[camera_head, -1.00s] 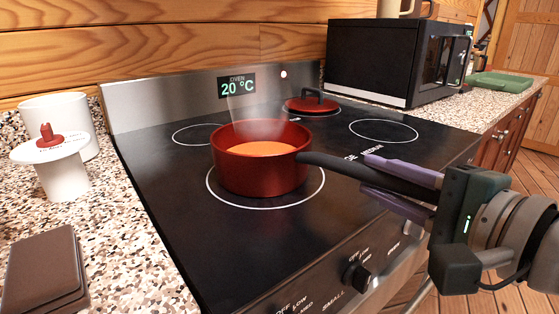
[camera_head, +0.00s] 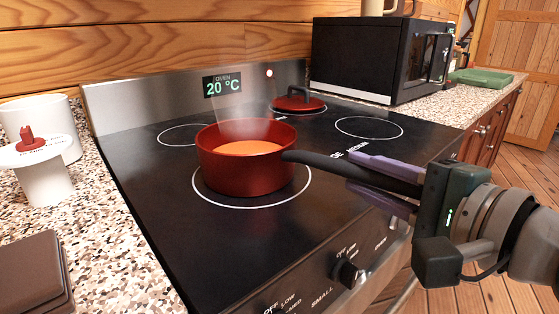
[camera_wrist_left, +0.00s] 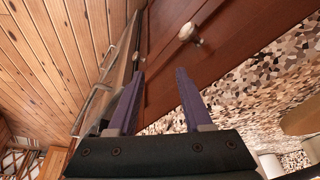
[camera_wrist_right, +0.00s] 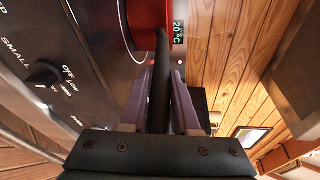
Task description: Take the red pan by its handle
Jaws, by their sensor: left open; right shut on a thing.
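The red pan (camera_head: 252,168) stands upright on the front burner ring of the stove in the head view, with orange contents and a faint haze above it. Its black handle (camera_head: 318,161) points right, toward my right gripper (camera_head: 378,182). The right gripper's purple fingers are shut on the handle, one on each side. The right wrist view shows the handle (camera_wrist_right: 160,85) between the fingers and part of the red pan (camera_wrist_right: 148,22) beyond. My left gripper (camera_wrist_left: 158,85) is open and empty in the left wrist view, in front of wooden cabinet fronts; it is not in the head view.
A red lid (camera_head: 299,103) lies on a rear burner. A black microwave (camera_head: 375,60) stands on the counter at the back right. A white lidded jar (camera_head: 42,170) and a brown box (camera_head: 35,275) are at left. The stove top right of the pan is free.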

